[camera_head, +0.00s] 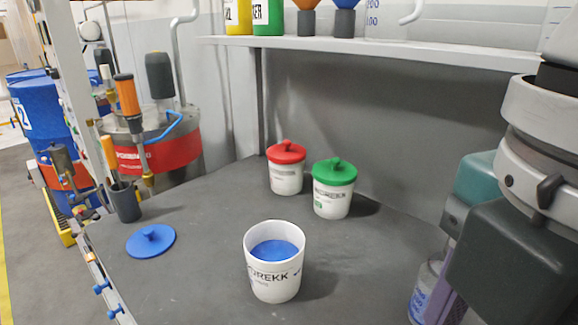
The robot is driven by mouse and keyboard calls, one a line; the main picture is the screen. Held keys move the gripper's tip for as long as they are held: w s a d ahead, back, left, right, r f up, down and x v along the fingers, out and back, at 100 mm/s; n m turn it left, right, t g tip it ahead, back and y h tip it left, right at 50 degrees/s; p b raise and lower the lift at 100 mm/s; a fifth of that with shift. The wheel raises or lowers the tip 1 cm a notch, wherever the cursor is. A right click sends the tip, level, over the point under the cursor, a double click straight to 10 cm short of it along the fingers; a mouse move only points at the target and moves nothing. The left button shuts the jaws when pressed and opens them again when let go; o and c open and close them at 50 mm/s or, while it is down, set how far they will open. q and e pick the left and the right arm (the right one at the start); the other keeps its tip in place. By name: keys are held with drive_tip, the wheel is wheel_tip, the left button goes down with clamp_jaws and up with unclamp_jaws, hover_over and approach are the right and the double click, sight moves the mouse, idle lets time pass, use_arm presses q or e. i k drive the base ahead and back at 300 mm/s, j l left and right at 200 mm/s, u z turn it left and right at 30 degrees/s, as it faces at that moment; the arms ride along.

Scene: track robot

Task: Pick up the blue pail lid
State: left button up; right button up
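The blue pail lid (151,242) lies flat on the dark grey table at the left, knob up. It is apart from the open white pail (275,277), which stands upright at the front middle with blue contents. My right gripper (440,292) is at the lower right edge, far from the blue lid. Its fingers are partly cut off by the frame, so I cannot tell whether it is open or shut. A whitish item with blue marks (421,296) shows beside it; whether it is held is unclear. My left gripper is not in view.
A red-lidded pail (286,178) and a green-lidded pail (333,200) stand at the back. A dark cup with tools (124,203) stands behind the blue lid, near the table's left edge. A shelf (370,50) overhangs the back. The table between lid and open pail is clear.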

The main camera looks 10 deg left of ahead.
sight(151, 241)
drive_tip(key=i+j+z, duration=0.1)
drive_tip(key=j, duration=0.25)
drive_tip(key=i+j+z, duration=0.1)
drive_tip(key=j, duration=0.3)
drive_tip(key=i+j+z, duration=0.1)
drive_tip(key=j, duration=0.3)
drive_tip(key=i+j+z, duration=0.1)
drive_tip(key=i+j, duration=0.15)
drive_tip(key=j, duration=0.15)
drive_tip(key=i+j, duration=0.1)
drive_tip(key=j, duration=0.3)
drive_tip(key=z, duration=0.05)
